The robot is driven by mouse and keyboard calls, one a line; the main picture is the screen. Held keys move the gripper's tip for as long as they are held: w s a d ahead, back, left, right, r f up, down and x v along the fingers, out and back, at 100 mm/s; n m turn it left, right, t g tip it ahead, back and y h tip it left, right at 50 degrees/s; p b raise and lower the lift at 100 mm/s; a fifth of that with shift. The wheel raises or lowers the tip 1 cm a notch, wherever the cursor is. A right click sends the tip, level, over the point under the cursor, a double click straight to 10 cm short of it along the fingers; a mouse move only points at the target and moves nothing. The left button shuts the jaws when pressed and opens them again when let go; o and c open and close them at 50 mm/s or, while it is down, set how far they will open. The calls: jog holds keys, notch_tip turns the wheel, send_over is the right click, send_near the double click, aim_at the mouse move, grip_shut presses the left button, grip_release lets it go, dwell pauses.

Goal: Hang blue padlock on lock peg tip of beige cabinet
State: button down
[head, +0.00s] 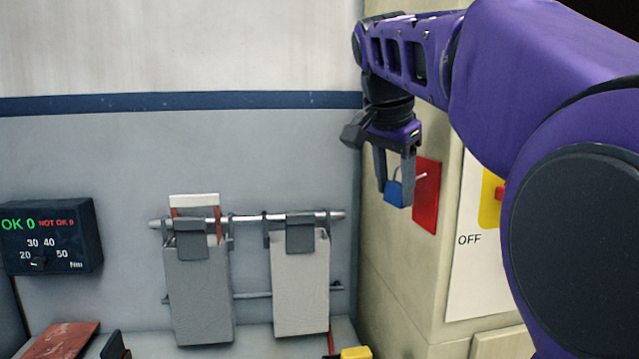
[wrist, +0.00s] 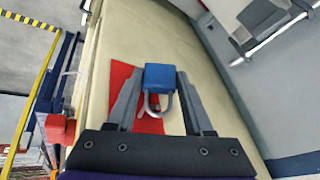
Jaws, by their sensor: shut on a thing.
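The blue padlock (head: 394,194) is between the fingertips of my gripper (head: 396,188), which is shut on its body. In the wrist view the padlock (wrist: 159,76) lies between the two grey fingers, with its pale shackle (wrist: 171,104) toward the palm. The beige cabinet (head: 390,265) carries a red plate (head: 427,205), which also shows in the wrist view (wrist: 119,80). A thin pale peg (head: 420,176) sticks out from the plate toward the padlock. The padlock is close to the peg; I cannot tell whether the shackle is around it.
A rail (head: 250,218) with two hanging grey panels stands left of the cabinet. A white panel marked OFF (head: 478,270) with a yellow and red switch (head: 494,200) is right of the plate, partly behind my arm.

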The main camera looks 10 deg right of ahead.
jog(key=shift+d, duration=0.55)
jog(key=shift+d+f+b, duration=0.3)
jog(key=shift+d+f, duration=0.3)
jog(key=shift+f, duration=0.05)
jog(key=shift+c, duration=1)
grip_release()
